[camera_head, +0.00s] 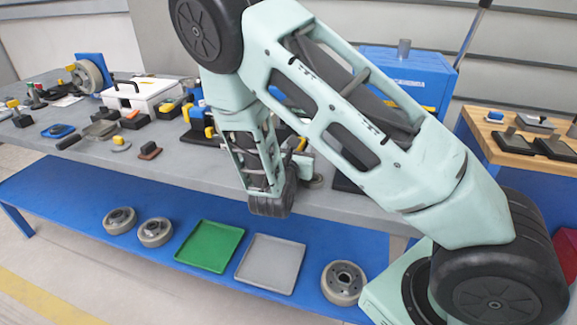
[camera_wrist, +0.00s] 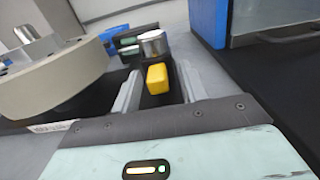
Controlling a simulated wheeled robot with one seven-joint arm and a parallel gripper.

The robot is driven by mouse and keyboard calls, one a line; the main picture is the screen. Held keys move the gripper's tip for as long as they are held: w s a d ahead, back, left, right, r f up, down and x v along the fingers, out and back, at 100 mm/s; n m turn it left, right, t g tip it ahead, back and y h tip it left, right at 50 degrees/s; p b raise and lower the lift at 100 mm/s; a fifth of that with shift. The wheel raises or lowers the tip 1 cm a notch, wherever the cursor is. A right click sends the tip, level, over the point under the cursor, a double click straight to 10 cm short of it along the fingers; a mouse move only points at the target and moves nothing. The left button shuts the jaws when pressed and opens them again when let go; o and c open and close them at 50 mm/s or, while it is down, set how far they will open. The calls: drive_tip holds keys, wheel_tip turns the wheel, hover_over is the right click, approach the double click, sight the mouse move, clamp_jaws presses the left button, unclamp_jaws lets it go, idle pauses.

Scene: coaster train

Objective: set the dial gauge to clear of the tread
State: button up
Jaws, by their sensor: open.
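My gripper (camera_wrist: 158,68) is open in the wrist view, one finger on each side of a yellow block (camera_wrist: 157,80). The block sits between the fingers with gaps visible, and I cannot tell whether either finger touches it. A silver cylinder (camera_wrist: 154,44) stands just beyond the yellow block and seems to belong with it. This may be the dial gauge, but no dial face shows. A beige wheel (camera_wrist: 55,85) lies close to the left of the fingers; its tread may be the one meant. In the head view my arm hides the fingers and most of this spot.
A blue cabinet (camera_head: 408,80) stands at the back of the grey bench (camera_head: 195,165). A white toolbox (camera_head: 140,95) and several small tools crowd the bench's left. The lower blue shelf holds wheels (camera_head: 343,282), a green tray (camera_head: 209,246) and a grey tray (camera_head: 271,263).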

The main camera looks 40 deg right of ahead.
drive_tip(key=b+v, duration=0.1)
drive_tip(key=v, duration=1.5)
drive_tip(key=s+r+m+g+y+p, duration=0.25)
drive_tip(key=s+m+g+y, duration=0.25)
drive_tip(key=s+m+g, duration=0.7)
drive_tip(key=s+a+r+m+y+p, duration=0.1)
drive_tip(key=s+a+r+m+y, duration=0.2)
drive_tip(key=a+y, duration=0.2)
drive_tip(key=s+a+r+m+t+y, duration=0.1)
drive_tip(key=s+a+r+m+y, duration=0.2)
drive_tip(key=a, duration=0.6)
drive_tip(key=shift+s+r+y+p, duration=0.3)
drive_tip(key=shift+s+y+p, duration=0.1)
drive_tip(key=shift+y, duration=0.5)
drive_tip(key=shift+d, duration=0.1)
